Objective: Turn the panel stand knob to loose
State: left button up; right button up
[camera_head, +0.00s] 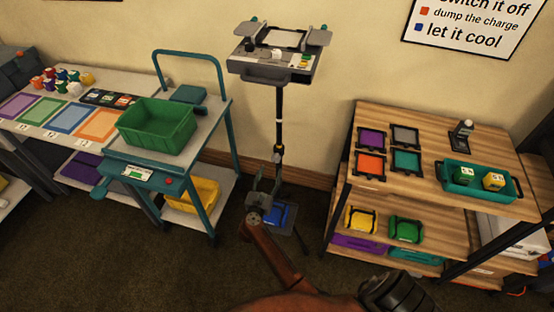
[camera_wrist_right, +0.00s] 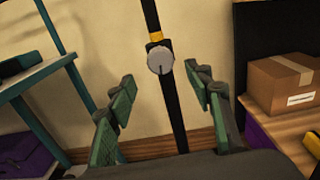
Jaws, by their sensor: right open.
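The panel stand has a black pole (camera_head: 279,115) and a grey panel head (camera_head: 265,72) on top, and stands against the wall. In the right wrist view, its round grey knob (camera_wrist_right: 160,59) sits on the pole just below a yellow band, with a dark pointer line on its face. My right gripper (camera_head: 263,184) is in front of the lower pole. In the wrist view, its green-padded fingers (camera_wrist_right: 161,98) are apart and empty. The knob shows between and beyond the fingertips, apart from them. My left gripper is not in view.
A teal cart (camera_head: 220,118) with a green bin (camera_head: 157,127) stands left of the pole. A wooden shelf (camera_head: 435,130) with frames and a teal tray (camera_head: 481,184) stands right. Dark floor lies between. A cardboard box (camera_wrist_right: 284,84) shows in the wrist view.

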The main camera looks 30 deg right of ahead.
aim_at(275, 161)
jog(key=x, duration=0.7)
jog(key=shift+w+d+b, duration=0.1)
jog(key=shift+d+b, duration=0.15)
jog(key=shift+b, duration=0.1)
jog(key=shift+c, duration=0.4)
jog(key=c, duration=1.1)
